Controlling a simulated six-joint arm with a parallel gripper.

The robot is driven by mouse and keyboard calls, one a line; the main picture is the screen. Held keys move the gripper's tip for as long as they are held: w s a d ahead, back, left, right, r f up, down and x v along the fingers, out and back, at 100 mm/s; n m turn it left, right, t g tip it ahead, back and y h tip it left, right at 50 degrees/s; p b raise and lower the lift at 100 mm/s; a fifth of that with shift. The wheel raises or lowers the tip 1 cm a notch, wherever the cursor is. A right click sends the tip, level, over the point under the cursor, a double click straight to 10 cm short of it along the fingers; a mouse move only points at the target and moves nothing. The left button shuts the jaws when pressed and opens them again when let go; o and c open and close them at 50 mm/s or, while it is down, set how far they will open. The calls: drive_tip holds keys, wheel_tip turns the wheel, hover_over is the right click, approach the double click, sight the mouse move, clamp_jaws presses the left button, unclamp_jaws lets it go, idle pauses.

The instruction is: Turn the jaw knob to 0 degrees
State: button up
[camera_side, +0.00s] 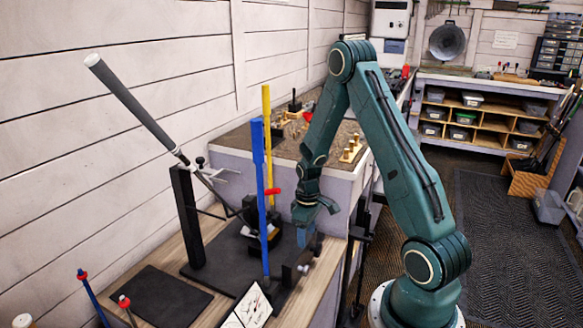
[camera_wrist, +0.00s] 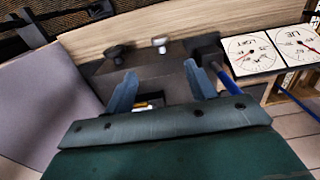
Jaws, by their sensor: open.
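My gripper (camera_wrist: 159,68) is open, with its two blue-grey fingers apart and nothing seen held between them. In the wrist view, a dark round knob (camera_wrist: 115,53) and a paler knob (camera_wrist: 160,44) stand on a dark plate just beyond the fingertips. I cannot tell which is the jaw knob, and no angle mark on either is readable. In the side view, my gripper (camera_side: 306,236) points down above the right end of the dark bench fixture (camera_side: 212,268). A small pale knob (camera_side: 304,268) shows below it, apart from the fingers.
A golf club (camera_side: 133,108) leans up left from the fixture. A blue bar (camera_side: 262,195) and a yellow bar (camera_side: 267,135) stand upright left of my gripper. Two white dial cards (camera_wrist: 254,65) lie right of the fingers. The wooden bench edge (camera_side: 325,285) is close by.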

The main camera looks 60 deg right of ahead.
sight(306, 266)
drive_tip(key=shift+f, duration=6.8)
drive_tip(key=shift+c, duration=0.3)
drive_tip(key=c, duration=0.9)
